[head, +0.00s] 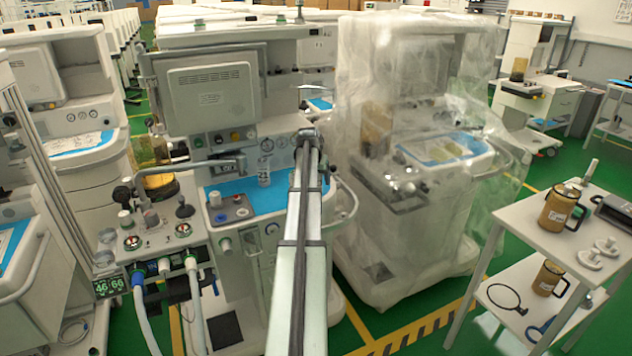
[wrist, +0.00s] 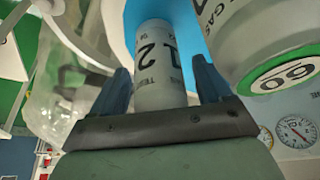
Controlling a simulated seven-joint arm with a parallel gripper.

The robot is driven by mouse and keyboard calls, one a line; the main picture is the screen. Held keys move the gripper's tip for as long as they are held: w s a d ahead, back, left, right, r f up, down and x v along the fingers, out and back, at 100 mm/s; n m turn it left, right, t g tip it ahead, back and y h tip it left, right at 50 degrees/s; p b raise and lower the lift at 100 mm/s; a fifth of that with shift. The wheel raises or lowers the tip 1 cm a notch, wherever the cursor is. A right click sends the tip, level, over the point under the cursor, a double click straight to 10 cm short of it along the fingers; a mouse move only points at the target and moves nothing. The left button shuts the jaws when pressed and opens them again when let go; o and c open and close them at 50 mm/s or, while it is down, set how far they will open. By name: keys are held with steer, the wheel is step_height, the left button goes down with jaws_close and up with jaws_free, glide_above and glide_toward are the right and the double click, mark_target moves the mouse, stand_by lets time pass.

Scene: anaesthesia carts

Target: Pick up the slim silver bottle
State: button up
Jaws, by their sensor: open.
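The slim silver bottle (head: 265,170) stands upright on the blue work surface of the middle anaesthesia cart, with dark print on its side. In the wrist view the bottle (wrist: 158,58) shows between the two dark blue fingers of my gripper (wrist: 161,72). My gripper is open, with one finger on each side of the bottle and small gaps visible. The bottle's near end is hidden behind the gripper's dark crossbar. I cannot tell how deep the bottle sits between the fingers. In the head view my arm reaches up over the cart, and the fingertips are not clear.
In the wrist view a larger grey canister (wrist: 266,42) with a green ring marked 60 is close at the right. Dial gauges (wrist: 295,131) show below it. A plastic-draped cart (head: 430,150) stands right of my arm. The blue surface (head: 232,187) has free room left of the bottle.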

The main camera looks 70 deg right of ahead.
steer(key=shift+f, duration=0.1)
steer(key=shift+c, duration=0.3)
steer(key=c, duration=1)
steer(key=shift+c, duration=0.2)
